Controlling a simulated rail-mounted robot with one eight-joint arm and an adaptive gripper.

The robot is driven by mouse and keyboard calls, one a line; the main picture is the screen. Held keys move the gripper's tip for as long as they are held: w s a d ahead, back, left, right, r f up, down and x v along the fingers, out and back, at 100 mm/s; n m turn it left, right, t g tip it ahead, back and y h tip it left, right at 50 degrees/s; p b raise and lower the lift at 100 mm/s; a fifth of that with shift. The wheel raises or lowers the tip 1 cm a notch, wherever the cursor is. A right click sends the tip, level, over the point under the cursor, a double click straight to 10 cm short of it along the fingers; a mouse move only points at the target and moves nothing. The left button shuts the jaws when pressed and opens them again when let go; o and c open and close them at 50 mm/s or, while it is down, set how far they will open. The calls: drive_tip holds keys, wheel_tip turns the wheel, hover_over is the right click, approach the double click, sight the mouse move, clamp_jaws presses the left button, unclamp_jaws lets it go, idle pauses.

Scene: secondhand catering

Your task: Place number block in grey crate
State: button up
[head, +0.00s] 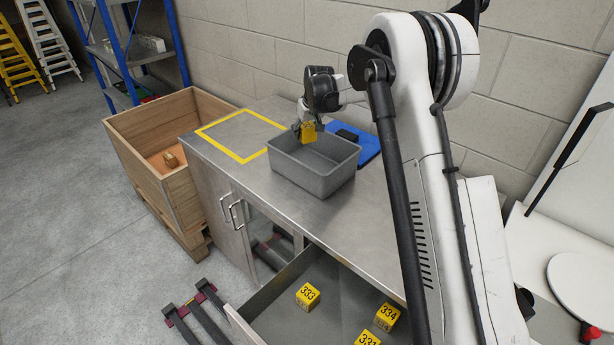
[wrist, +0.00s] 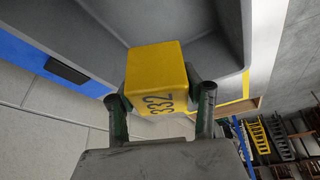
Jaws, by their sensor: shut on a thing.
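The yellow number block marked 332 (wrist: 154,80) is held between the fingers of my gripper (wrist: 160,100) in the wrist view. In the head view the same block (head: 309,131) hangs under my gripper (head: 308,126), at the back left rim of the grey crate (head: 312,182). The crate stands on the metal counter, and the part of its inside that I see is empty. In the wrist view the crate (wrist: 205,60) fills the area behind the block. I cannot tell whether the block is fully inside the rim.
A blue mat (head: 368,147) with a black item lies behind the crate. A yellow taped square (head: 215,124) marks bare counter (head: 237,134) to the left. An open drawer (head: 285,287) below holds several yellow blocks (head: 307,296). A wooden crate (head: 158,198) stands left.

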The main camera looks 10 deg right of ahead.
sight(305, 159)
drive_tip(key=shift+f+b, duration=0.45)
drive_tip(key=shift+f, duration=0.4)
drive_tip(key=shift+f+p, duration=0.85)
drive_tip(key=shift+f, duration=4.1)
drive_tip(key=shift+w+f, duration=0.1)
drive_tip(key=shift+f, duration=0.1)
drive_tip(key=o, duration=1.2)
drive_tip(key=shift+o, duration=0.2)
drive_tip(key=shift+r, duration=0.15)
